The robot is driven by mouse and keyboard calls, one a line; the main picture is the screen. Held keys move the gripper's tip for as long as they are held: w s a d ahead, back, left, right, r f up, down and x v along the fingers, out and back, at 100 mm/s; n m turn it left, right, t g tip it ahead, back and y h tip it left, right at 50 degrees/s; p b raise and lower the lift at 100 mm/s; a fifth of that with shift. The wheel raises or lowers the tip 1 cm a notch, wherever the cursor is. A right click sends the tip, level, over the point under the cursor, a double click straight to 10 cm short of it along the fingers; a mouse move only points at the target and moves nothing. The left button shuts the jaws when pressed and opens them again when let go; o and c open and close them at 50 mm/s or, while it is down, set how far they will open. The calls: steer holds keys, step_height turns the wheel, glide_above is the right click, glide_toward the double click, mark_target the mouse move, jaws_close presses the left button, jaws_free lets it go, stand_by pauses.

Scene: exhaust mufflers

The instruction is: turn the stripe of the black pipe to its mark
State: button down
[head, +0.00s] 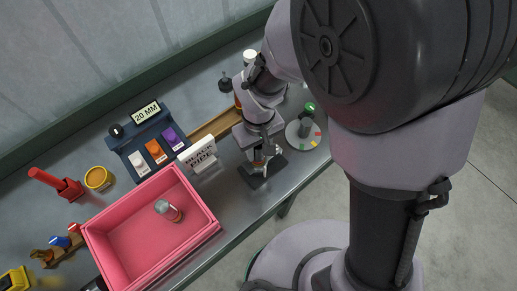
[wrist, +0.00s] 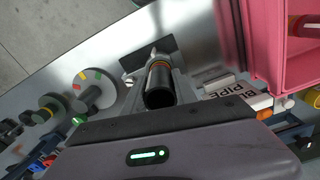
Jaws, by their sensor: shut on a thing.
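The black pipe (wrist: 159,92) stands between the fingers of my gripper (wrist: 160,85) in the wrist view, its open end toward the camera. My gripper is shut on it. A thin tan-orange band shows near the pipe's far end; I cannot tell whether this is the stripe. In the head view my gripper (head: 262,155) is over a dark base plate (head: 264,174) on the bench, and its fingers hide most of the pipe. A white sign reading BLACK PIPE (head: 199,155) stands left of the plate. I cannot make out the mark.
A pink bin (head: 98,240) with a grey-and-red part (head: 168,210) lies left of the plate. A grey disc with coloured patches (head: 293,137) is to the right. A dark rack (head: 128,151) with coloured switches stands behind the sign. The bench's front edge is close.

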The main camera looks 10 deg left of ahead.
steer(key=shift+f+m+b, duration=0.1)
steer(key=shift+m+b, duration=0.45)
steer(key=shift+m, duration=1.15)
steer(key=shift+m+b, duration=0.6)
steer(key=shift+m, duration=0.2)
steer(key=c, duration=0.9)
jaws_free()
steer(key=shift+r, duration=0.25)
